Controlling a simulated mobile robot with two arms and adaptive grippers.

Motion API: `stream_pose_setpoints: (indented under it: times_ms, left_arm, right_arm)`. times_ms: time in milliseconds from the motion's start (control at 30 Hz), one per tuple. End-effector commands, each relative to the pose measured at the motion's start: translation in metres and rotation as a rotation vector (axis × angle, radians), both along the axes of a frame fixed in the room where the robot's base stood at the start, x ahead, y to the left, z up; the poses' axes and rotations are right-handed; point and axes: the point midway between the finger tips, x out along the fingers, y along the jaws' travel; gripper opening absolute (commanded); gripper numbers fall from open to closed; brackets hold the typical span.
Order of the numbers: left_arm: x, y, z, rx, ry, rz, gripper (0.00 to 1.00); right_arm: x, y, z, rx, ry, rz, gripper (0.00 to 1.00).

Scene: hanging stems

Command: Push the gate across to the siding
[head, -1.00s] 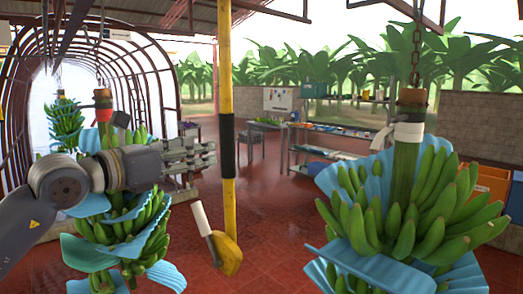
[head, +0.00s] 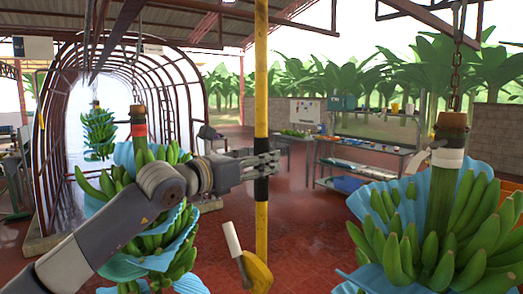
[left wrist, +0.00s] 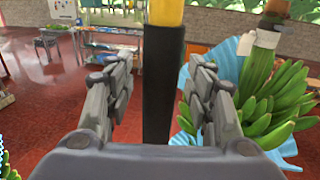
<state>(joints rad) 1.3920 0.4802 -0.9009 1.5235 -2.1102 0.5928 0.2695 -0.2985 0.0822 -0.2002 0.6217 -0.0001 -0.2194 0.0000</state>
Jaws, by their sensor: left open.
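A tall yellow pole (head: 261,75) with a black sleeve hangs upright in the middle of the head view; it looks like the gate's handle. Its black sleeve (left wrist: 161,85) also shows in the left wrist view, standing between my two fingers. My left gripper (head: 272,164) is open, level with the sleeve, with its fingers overlapping the pole in the head view. In the left wrist view my left gripper (left wrist: 158,72) has a gap on both sides of the sleeve. The overhead gate rail itself is not clearly made out. My right gripper is not in view.
Banana bunches with blue sheets hang at the left (head: 160,240) and close at the right (head: 445,215). A yellow piece with a white handle (head: 257,273) is below the pole. A hooped tunnel (head: 125,60) stands left; a work table (head: 365,145) stands behind.

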Motion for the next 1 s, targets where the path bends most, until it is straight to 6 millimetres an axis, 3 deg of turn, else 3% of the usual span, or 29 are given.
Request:
stream_pose_setpoints:
  times_ms: [400, 600, 633, 1000]
  left_arm:
    - [0.006, -0.006, -0.001, 0.001, -0.001, 0.000, 0.47]
    - [0.006, -0.006, -0.001, 0.001, -0.001, 0.000, 0.02]
    - [0.006, -0.006, -0.001, 0.001, -0.001, 0.001, 0.00]
    - [0.012, -0.014, -0.002, -0.001, -0.003, 0.000, 0.00]
  right_arm:
    - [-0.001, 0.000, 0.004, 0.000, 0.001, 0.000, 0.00]
    - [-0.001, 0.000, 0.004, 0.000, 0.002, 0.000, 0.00]
    - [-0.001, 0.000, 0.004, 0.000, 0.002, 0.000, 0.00]
    - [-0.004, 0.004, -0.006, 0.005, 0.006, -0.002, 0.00]
